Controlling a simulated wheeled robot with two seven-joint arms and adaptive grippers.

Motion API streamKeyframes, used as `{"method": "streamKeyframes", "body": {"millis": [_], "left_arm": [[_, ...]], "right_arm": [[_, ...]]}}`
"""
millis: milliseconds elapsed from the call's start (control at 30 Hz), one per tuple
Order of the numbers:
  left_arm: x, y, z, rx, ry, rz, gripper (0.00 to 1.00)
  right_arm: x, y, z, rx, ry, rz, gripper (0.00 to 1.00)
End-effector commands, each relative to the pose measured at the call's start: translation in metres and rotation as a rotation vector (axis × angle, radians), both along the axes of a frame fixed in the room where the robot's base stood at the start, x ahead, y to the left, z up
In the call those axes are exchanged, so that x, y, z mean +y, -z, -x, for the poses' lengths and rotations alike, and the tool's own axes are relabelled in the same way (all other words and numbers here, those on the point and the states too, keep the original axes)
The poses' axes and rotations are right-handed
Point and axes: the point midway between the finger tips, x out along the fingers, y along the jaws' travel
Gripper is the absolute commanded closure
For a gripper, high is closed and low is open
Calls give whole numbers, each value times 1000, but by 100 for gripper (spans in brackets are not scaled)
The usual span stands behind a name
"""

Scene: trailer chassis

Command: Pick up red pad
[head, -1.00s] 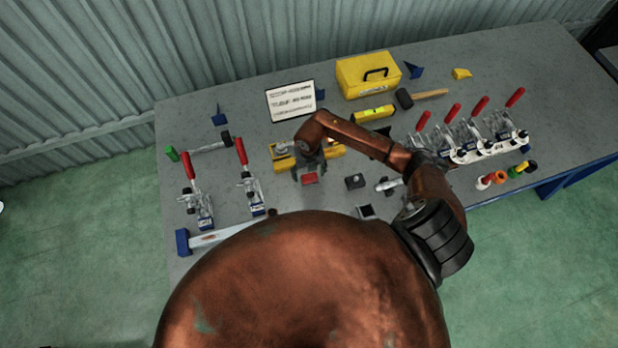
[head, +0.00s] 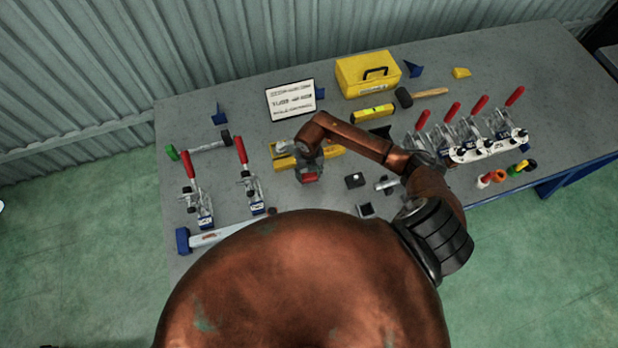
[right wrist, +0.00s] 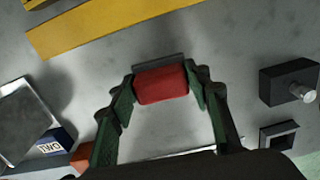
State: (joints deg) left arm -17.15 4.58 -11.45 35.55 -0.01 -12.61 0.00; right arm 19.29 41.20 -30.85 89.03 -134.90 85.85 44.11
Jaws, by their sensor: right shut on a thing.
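The red pad (head: 310,177) is at the middle of the bench in the head view, partly covered by my right gripper (head: 309,173). In the right wrist view the red pad (right wrist: 161,84) lies between the two green-lined fingers of my right gripper (right wrist: 162,80), which is shut on it. A thin dark grey edge shows just beyond the pad. I cannot tell whether the pad is clear of the surface under it. My left gripper is not in view.
A yellow bar (right wrist: 120,22) lies beyond the gripper. A black block with a knob (head: 355,180) and a small square frame (right wrist: 279,135) are to the right. Toggle clamps with red handles (head: 242,152) stand at left, with more at right.

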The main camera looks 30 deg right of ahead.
Motion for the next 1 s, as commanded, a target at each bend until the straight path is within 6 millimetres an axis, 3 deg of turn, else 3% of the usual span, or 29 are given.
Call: {"method": "streamKeyframes", "body": {"millis": [100,433,667,900,1000], "left_arm": [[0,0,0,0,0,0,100],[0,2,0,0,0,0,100],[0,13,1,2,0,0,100],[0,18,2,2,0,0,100],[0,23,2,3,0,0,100]], "right_arm": [[0,0,0,0,0,0,84],[0,-4,-1,-2,-1,0,84],[-1,-32,-2,-5,-3,3,84],[22,-87,41,-5,-6,0,84],[34,-99,64,-2,-7,1,84]]}}
